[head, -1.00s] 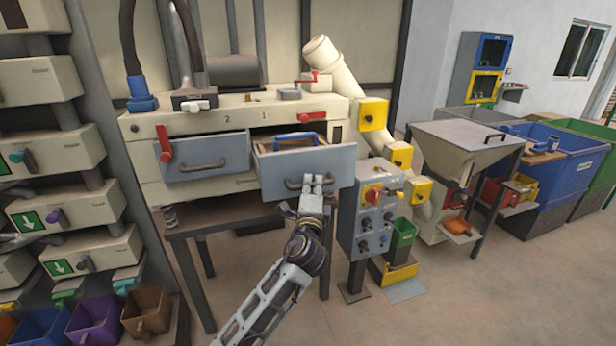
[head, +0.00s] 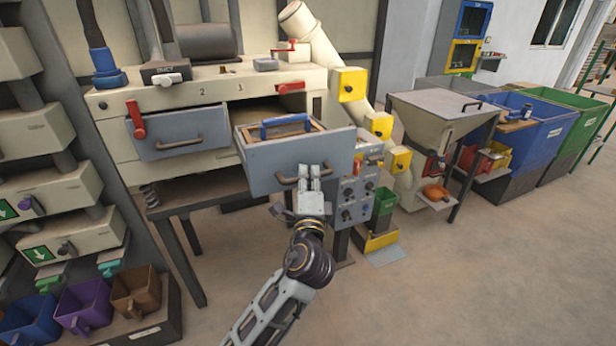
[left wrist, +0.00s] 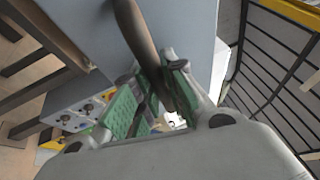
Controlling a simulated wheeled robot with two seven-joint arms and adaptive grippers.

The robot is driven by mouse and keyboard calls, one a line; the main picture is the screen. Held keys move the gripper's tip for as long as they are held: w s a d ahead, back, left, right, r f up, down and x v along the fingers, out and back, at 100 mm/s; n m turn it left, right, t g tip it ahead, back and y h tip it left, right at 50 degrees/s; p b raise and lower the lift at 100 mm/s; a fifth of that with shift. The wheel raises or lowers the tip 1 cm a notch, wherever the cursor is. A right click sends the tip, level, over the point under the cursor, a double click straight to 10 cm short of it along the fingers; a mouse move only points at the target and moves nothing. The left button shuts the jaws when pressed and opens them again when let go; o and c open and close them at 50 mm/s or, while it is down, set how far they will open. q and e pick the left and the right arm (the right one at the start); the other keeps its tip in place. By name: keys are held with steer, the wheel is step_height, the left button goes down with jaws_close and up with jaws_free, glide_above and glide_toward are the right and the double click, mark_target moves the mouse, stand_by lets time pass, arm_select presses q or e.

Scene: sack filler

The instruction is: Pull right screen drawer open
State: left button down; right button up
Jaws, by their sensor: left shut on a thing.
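The right screen drawer (head: 328,153) is a grey-fronted drawer under the number 1 on the cream machine (head: 240,95). It stands well out from the body, and a blue-handled frame (head: 286,124) shows inside it. My left gripper (head: 309,176) is at the drawer's front, shut on its brown bar handle (head: 288,179). In the left wrist view the handle (left wrist: 138,35) runs between the green finger pads (left wrist: 150,98) of that gripper, close to the grey drawer front (left wrist: 195,30). My right gripper is not in view.
A grey control box (head: 352,195) with knobs stands close to the right of my gripper. A hopper (head: 440,112) and blue bin (head: 540,125) stand further right. Open floor (head: 450,280) lies in front.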

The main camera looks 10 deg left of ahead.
arm_select(q)
steer(key=c, duration=1.5)
jaws_free()
steer(key=shift+o, duration=0.2)
steer(key=shift+s+f, duration=0.1)
steer(key=v, duration=1.1)
steer(key=shift+s, duration=0.35)
steer(key=shift+f, duration=0.1)
